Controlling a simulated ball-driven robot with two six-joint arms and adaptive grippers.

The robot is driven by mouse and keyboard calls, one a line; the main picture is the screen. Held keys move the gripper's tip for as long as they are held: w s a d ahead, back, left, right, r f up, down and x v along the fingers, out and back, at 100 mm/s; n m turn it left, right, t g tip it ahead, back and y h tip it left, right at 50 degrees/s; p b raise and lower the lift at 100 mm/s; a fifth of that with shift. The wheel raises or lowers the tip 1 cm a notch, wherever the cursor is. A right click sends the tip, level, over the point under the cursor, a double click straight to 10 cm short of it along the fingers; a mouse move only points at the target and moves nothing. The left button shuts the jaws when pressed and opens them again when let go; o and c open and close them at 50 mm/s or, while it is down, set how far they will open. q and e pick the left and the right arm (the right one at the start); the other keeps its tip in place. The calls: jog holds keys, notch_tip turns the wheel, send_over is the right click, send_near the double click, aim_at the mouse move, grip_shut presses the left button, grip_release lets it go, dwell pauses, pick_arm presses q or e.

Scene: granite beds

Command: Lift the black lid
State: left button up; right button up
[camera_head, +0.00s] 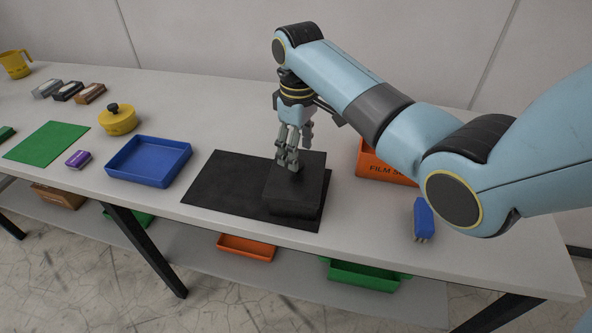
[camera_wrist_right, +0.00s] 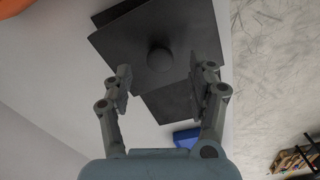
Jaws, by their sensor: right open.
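The black lid (camera_head: 308,169) tops a square black box (camera_head: 295,205) that stands on a flat black mat (camera_head: 215,190). In the right wrist view the lid (camera_wrist_right: 185,25) is a dark square with a round knob (camera_wrist_right: 159,59) at its middle. My left gripper is not in view.
A blue item (camera_head: 423,220) lies at right. A blue tray (camera_head: 148,162), yellow pot (camera_head: 117,122) and green mat (camera_head: 45,142) are at left. Bare table lies before the orange bin.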

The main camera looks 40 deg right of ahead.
notch_tip(320, 180, down, 4)
jog(key=shift+f, duration=0.2)
jog(key=shift+w, duration=0.1)
jog(key=shift+c, duration=0.4)
jog(key=c, duration=0.5)
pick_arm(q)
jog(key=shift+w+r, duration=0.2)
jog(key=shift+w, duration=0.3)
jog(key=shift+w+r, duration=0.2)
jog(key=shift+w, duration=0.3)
pick_arm(e)
grip_shut()
